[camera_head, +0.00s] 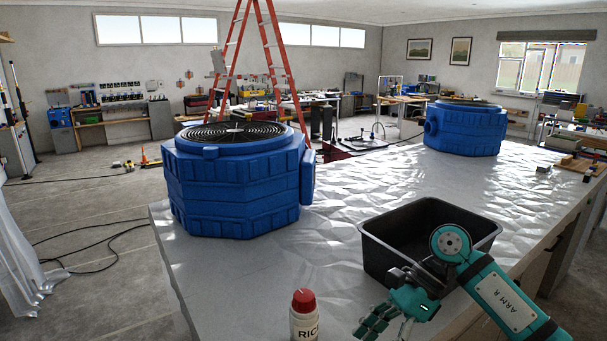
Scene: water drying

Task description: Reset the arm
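My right arm (508,298), teal and marked "ARM R", comes in from the lower right. It is bent, with its dark grey joint in front of the black bin. My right gripper (385,322) points down and left over the table's near edge, in front of the bin. Its fingertips are near the bottom of the picture, and I cannot tell how far apart they are. I see nothing clearly held in it. My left arm and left gripper are not in view.
A black open bin (388,262) stands just behind my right gripper. A red-capped white bottle (304,318) stands left of it. Two blue fan units (235,190), (466,132) stand on the glossy, rippled table (345,190). The table between them is clear. An orange ladder (283,75) stands behind.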

